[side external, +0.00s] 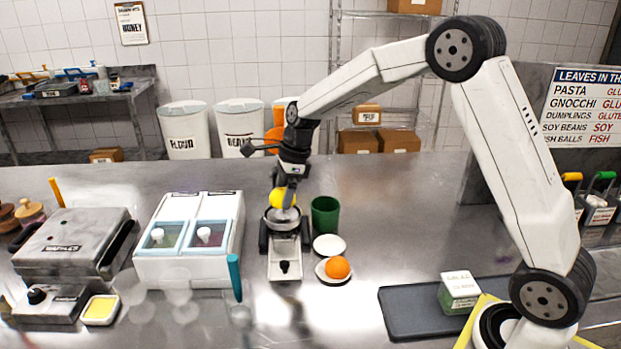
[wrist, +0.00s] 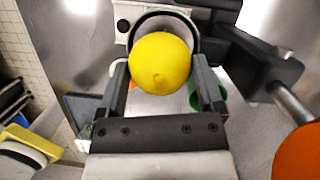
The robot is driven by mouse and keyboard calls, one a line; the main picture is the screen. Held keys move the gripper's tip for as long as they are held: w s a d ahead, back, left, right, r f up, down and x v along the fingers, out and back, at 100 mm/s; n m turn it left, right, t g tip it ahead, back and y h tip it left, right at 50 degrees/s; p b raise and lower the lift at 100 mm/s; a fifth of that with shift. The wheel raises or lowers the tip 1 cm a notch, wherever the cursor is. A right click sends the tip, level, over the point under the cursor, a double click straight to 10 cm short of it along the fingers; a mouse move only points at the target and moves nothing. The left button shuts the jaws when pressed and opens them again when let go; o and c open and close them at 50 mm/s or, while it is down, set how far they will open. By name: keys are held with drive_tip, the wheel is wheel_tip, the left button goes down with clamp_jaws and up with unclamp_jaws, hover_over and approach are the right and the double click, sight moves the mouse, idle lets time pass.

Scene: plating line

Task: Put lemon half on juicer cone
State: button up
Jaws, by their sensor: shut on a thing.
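The yellow lemon half (side external: 282,197) is between the fingers of my gripper (side external: 288,189), right above the juicer (side external: 284,251). In the wrist view the lemon half (wrist: 160,63) sits between the two fingers of my gripper (wrist: 163,85), its rounded nub side toward the camera. The juicer's round bowl (wrist: 165,20) shows behind and beyond the lemon. The cone is hidden by the lemon, so I cannot tell whether the two touch.
A green cup (side external: 325,215) stands right of the juicer. An orange fruit (side external: 338,267) rests on a white saucer in front of it. A two-lid white container (side external: 190,239) stands close on the left. Bare steel counter lies to the right, before a dark board (side external: 412,312).

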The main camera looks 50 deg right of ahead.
drive_tip(key=shift+d+x, duration=0.2)
drive_tip(key=shift+x, duration=0.65)
drive_tip(key=shift+d+x, duration=0.15)
drive_tip(key=shift+x, duration=0.65)
drive_tip(key=shift+s+f, duration=0.15)
drive_tip(key=shift+f, duration=0.05)
drive_tip(key=o, duration=1)
drive_tip(key=shift+r, duration=0.1)
drive_tip(key=v, duration=1.2)
